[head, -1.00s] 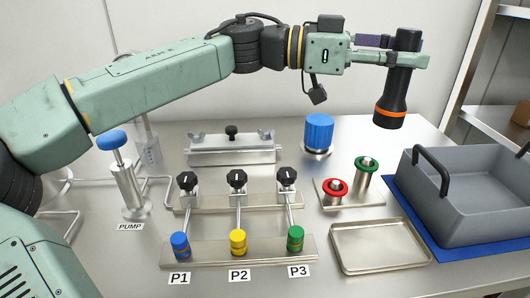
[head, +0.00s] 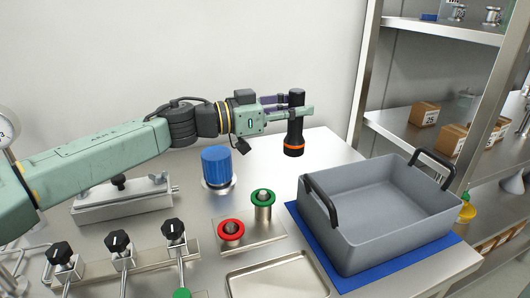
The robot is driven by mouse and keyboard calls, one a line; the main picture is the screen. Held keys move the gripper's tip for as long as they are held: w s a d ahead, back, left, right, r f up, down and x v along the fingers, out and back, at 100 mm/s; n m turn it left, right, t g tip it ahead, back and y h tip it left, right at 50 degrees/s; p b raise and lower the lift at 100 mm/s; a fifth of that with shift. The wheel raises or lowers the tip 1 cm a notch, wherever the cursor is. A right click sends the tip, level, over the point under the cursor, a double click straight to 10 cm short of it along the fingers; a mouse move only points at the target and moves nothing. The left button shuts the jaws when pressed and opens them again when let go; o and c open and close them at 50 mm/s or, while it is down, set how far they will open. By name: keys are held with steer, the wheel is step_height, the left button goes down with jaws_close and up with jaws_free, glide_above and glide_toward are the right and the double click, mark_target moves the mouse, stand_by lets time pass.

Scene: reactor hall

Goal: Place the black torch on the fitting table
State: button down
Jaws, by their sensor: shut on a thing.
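The black torch (head: 295,130) has an orange ring near its lower end and hangs upright, head down. My gripper (head: 297,108) is shut on its upper part, with a finger on either side. The torch is over the far part of the steel fitting table (head: 265,167). Its lower end looks above the surface, but I cannot tell the exact gap.
A grey crate (head: 388,235) with black handles stands on a blue mat (head: 318,262) at right. A blue-capped cylinder (head: 217,168), red (head: 231,230) and green (head: 263,198) ringed fittings and a metal tray (head: 278,278) are nearby. Shelves (head: 430,135) with boxes stand behind right.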

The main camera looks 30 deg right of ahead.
mark_target(294, 142)
step_height(294, 142, down, 8)
steer(key=p, duration=0.2)
steer(key=shift+r+p, duration=0.2)
steer(key=shift+p, duration=0.1)
steer(key=shift+f, duration=0.45)
steer(key=shift+f+b, duration=0.25)
steer(key=shift+b, duration=0.25)
steer(key=c, duration=1.3)
jaws_free()
steer(key=shift+r+p, duration=0.2)
steer(key=shift+p, duration=0.1)
steer(key=shift+r+p, duration=0.25)
steer(key=shift+p, duration=0.1)
steer(key=b+v, duration=0.4)
steer(key=v, duration=0.8)
steer(key=shift+f+b, duration=0.15)
steer(key=shift+b, duration=0.2)
